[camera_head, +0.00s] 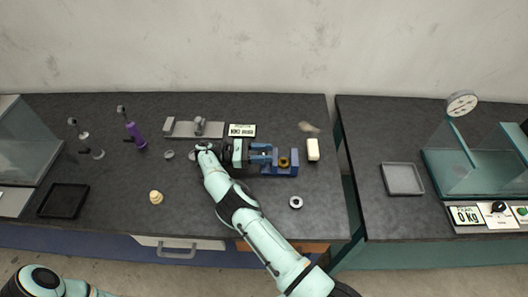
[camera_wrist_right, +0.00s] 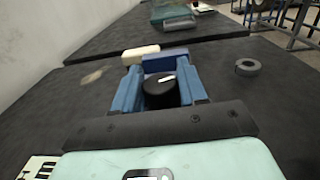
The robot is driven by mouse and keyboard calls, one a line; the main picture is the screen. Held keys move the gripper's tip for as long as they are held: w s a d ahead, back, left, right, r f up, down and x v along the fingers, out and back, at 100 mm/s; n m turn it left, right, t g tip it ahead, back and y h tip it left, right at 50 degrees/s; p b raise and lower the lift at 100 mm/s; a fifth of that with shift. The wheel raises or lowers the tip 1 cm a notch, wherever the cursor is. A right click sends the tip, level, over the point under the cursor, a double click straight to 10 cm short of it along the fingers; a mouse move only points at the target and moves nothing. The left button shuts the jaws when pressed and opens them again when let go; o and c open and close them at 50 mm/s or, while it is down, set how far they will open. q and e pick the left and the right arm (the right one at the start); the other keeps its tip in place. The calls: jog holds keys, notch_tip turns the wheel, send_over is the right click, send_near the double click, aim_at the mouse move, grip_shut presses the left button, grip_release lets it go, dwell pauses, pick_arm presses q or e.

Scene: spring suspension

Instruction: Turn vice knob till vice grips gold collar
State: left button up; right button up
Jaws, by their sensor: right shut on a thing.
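The blue vice (camera_head: 285,170) stands on the dark bench, with the gold collar (camera_head: 284,162) between its jaws at the right end. My left gripper is out of view; only part of my left arm shows at bottom left.
A cream block (camera_head: 313,149) stands right of the vice, and a grey ring (camera_head: 296,202) lies in front. A grey fixture (camera_head: 198,129) and a label (camera_head: 242,130) are behind. A black tray (camera_head: 63,201) is at left. A gap separates the two benches.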

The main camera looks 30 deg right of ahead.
jog(key=shift+r, duration=0.15)
dwell(0.5)
jog(key=o, duration=1)
